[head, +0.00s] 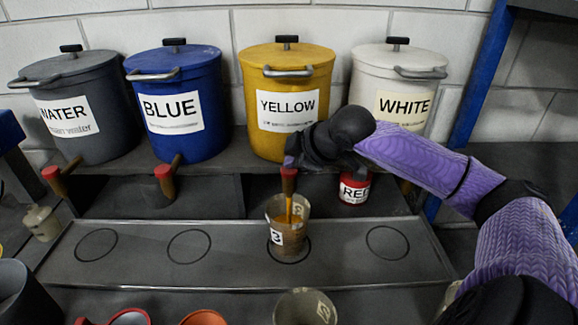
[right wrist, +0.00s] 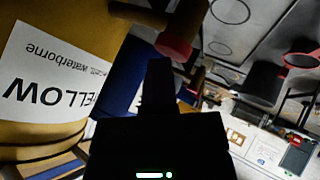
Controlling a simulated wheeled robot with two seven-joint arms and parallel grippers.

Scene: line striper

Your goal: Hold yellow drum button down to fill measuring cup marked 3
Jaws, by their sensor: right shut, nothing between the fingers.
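The yellow drum (head: 286,82) stands on the back shelf, and it fills the left of the right wrist view (right wrist: 40,120). Its tap (head: 289,182) points down over the measuring cup marked 3 (head: 278,241). An orange-yellow stream (head: 289,210) runs from the tap into the cup, and some liquid shows inside. The cup stands upright, over the third ring of the tray. My right gripper (head: 291,161) is shut and empty, right at the top of this tap; it hides the contact with the button. My left gripper is not in view.
Water (head: 75,110), blue (head: 172,104) and white (head: 400,75) drums stand alongside. A small red tin (head: 354,190) sits right of the tap. Three rings on the tray (head: 140,268) are empty. Another cup (head: 304,308) and red containers stand at the front edge.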

